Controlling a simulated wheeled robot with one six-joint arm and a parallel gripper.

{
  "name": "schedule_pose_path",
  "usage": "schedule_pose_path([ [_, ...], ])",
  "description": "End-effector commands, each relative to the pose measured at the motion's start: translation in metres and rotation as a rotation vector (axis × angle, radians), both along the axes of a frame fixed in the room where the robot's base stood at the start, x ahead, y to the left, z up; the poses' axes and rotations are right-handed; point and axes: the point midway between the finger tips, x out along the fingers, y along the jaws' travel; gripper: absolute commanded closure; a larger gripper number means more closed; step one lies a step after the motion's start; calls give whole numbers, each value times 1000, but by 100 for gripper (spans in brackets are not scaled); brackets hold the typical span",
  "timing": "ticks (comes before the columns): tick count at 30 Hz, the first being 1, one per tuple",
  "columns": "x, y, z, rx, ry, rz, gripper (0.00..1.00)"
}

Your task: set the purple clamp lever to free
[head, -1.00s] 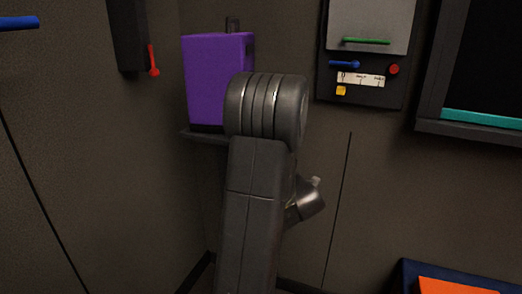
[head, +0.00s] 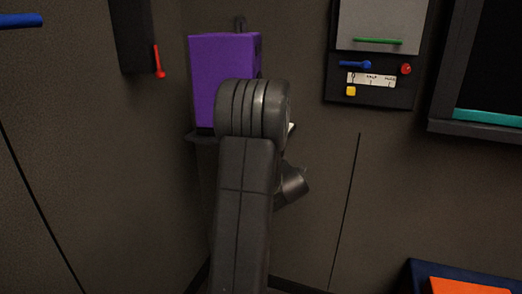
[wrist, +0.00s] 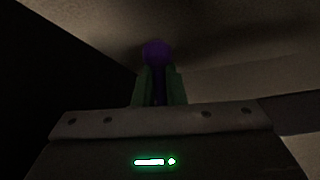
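A dark purple rounded knob (wrist: 155,52), which looks like the end of the purple clamp lever, shows in the wrist view just beyond my fingertips. My gripper (wrist: 158,82) has its two green fingers close together, one on each side of a narrow purple stem below the knob. The fingers look shut on it, though the picture is dark. In the head view my arm hides the gripper and the lever; the lever's setting and any markings cannot be seen.
A purple box (head: 222,75) sits on a small shelf behind my arm. A wall panel (head: 372,95) with blue, red and yellow controls is to its right. A red-tipped lever (head: 159,62) hangs on the left wall. An orange-topped blue object (head: 420,275) is at lower right.

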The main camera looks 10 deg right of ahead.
Motion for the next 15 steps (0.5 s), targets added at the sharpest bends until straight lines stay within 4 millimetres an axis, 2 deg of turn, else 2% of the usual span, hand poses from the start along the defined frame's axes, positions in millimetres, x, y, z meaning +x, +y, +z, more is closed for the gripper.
schedule_pose_path([
  [8,0,0,0,6,12,0,100],
  [15,-1,1,-2,61,92,0,100],
])
